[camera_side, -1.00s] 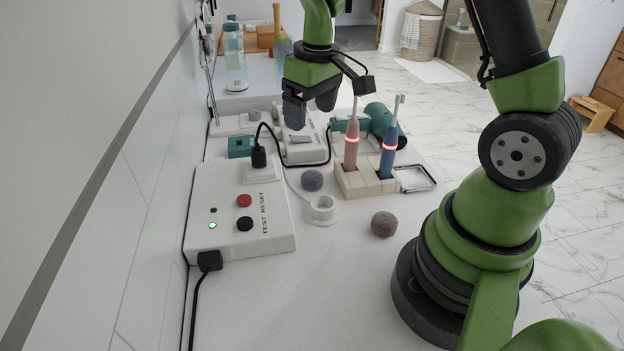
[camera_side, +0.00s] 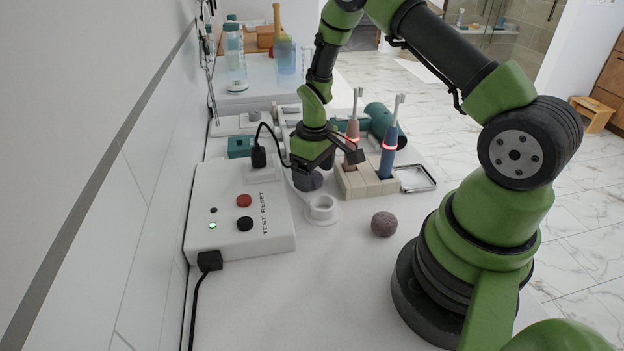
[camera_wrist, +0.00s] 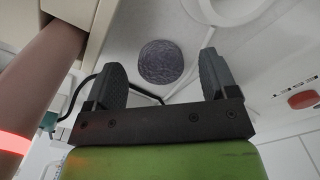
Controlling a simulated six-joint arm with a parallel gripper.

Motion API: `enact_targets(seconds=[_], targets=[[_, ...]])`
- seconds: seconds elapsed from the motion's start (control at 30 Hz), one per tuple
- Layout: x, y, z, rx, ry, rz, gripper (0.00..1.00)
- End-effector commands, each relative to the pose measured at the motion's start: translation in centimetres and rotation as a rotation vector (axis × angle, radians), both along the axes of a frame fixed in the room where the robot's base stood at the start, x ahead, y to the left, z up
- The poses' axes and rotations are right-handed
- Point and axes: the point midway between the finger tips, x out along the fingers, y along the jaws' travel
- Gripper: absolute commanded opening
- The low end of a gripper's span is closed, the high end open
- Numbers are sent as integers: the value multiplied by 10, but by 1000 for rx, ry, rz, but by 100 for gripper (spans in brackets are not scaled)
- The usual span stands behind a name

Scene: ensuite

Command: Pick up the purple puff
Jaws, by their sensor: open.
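The purple puff (camera_side: 309,182) is a small round grey-purple ball on the white counter, between the white test box and the toothbrush holder. My gripper (camera_side: 311,170) is right at it, pointing down, and hides part of it in the side view. In the wrist view the puff (camera_wrist: 160,62) shows between the two dark fingers of my gripper (camera_wrist: 163,75), with a gap on each side. The gripper is open and holds nothing. A second, brownish-mauve puff (camera_side: 384,224) lies nearer the arm's base.
The toothbrush holder (camera_side: 364,184) with two upright brushes stands close on the right. A white ring-shaped stand (camera_side: 321,210) is just in front. The white test box (camera_side: 232,212) and its black cable are on the left. The near counter is clear.

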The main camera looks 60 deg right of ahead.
Motion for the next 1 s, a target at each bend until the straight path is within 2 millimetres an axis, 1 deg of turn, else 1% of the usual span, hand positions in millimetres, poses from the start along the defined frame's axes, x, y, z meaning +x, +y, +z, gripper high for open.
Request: enact_targets(seconds=[0.03,0.1,0.33,0.37,0.4,0.47,0.5,0.57,0.87,1.0], targets=[[0,0,-6,1,2,0,79],[0,0,-10,0,0,0,79],[0,0,-11,-1,-1,-1,79],[0,0,-11,0,-1,-1,72],[0,0,-11,0,-1,-1,63],[0,0,-11,0,-1,-1,49],[0,0,-11,0,-1,-1,40],[0,0,-11,0,-1,-1,27],[0,0,-9,-1,-1,-1,26],[1,0,-1,-1,-2,-1,26]])
